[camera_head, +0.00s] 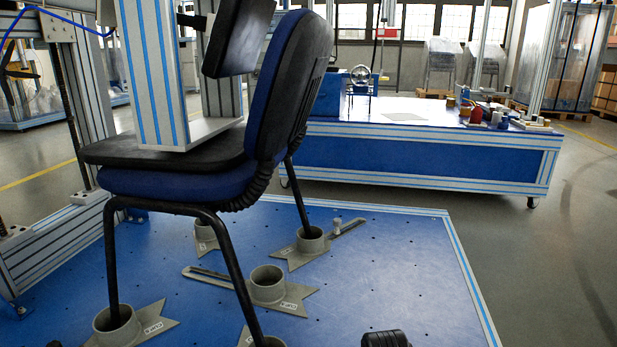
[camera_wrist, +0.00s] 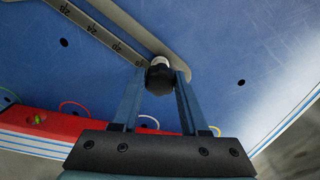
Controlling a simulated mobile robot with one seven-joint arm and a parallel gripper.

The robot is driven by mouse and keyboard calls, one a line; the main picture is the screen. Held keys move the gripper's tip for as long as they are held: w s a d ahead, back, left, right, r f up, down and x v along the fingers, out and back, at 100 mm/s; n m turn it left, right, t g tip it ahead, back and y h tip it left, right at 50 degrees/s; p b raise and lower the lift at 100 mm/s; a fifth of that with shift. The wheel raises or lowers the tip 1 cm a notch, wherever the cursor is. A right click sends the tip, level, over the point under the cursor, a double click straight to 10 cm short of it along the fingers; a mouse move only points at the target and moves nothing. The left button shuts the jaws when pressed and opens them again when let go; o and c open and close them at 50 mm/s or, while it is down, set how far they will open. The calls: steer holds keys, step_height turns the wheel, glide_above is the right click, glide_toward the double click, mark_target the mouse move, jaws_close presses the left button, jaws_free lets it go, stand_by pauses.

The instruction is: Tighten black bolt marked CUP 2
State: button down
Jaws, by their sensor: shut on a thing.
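In the wrist view, my gripper (camera_wrist: 160,82) has its two blue-grey fingers closed on the sides of a round black bolt head (camera_wrist: 159,80). A pale, light-coloured part shows just beyond the bolt head. The bolt sits by the end of a grey slotted arm (camera_wrist: 172,45) on the blue plate. No CUP 2 marking is readable there. In the head view, grey cups (camera_head: 267,284) with small white labels stand on the blue platform (camera_head: 390,260). The label text is too small to read surely. My gripper is not clearly seen in the head view.
A blue and black chair (camera_head: 200,185) stands with legs in cups, a framed post (camera_head: 165,75) over its seat. In the wrist view, a scale strip (camera_wrist: 105,38) lies beside the bolt, and a red strip (camera_wrist: 60,125) with coloured loops lies lower left. A blue workbench (camera_head: 430,160) stands behind.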

steer(key=shift+r+m+p, duration=0.1)
steer(key=shift+m+p, duration=0.45)
steer(key=shift+m, duration=1.35)
steer(key=shift+c, duration=2.2)
jaws_free()
